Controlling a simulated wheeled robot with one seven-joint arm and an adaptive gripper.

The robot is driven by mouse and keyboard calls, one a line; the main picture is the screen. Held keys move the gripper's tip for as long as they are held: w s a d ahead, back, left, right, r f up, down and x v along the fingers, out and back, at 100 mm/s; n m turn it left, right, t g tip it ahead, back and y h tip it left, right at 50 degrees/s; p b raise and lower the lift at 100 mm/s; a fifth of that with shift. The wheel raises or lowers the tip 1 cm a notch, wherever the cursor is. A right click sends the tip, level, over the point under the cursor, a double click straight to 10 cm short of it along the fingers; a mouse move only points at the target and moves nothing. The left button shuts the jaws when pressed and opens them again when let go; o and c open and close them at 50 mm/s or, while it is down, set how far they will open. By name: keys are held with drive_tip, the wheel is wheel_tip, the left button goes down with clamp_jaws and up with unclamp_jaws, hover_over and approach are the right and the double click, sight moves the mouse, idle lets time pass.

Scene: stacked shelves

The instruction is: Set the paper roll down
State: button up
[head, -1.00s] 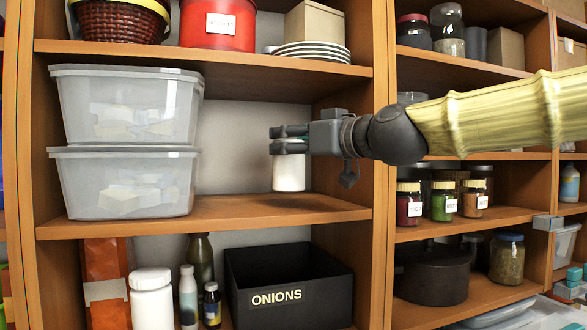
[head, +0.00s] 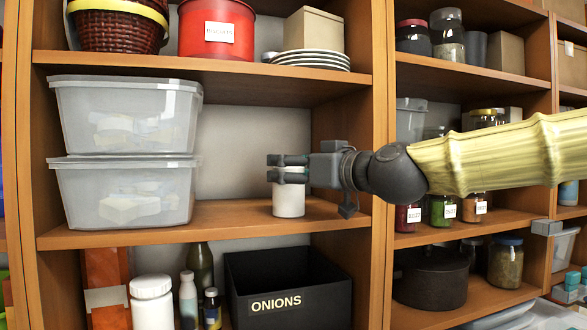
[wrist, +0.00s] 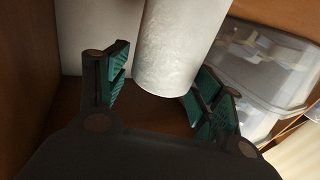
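The white paper roll (head: 288,201) stands upright on the middle shelf (head: 240,217), right of the clear boxes. Its lower end appears to touch the board. My gripper (head: 287,168) reaches in from the right, with its fingers around the roll's upper part. In the wrist view the roll (wrist: 178,45) lies between the fingers (wrist: 158,75). A gap shows between the left finger and the roll. The right finger is close against the roll's edge, and its tip is partly hidden. My gripper looks open around the roll.
Two stacked clear boxes (head: 122,192) fill the left of this shelf. Free board lies between them and the roll. A wooden side panel (head: 380,240) stands close on the right. Plates (head: 310,60) are above, and a black onions box (head: 300,275) is below.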

drive_tip(key=shift+r, duration=0.1)
drive_tip(key=shift+r, duration=0.1)
drive_tip(key=shift+s+d, duration=0.3)
drive_tip(key=shift+s, duration=0.1)
drive_tip(key=p+v, duration=0.3)
drive_tip(key=v, duration=0.8)
drive_tip(key=shift+p, duration=0.35)
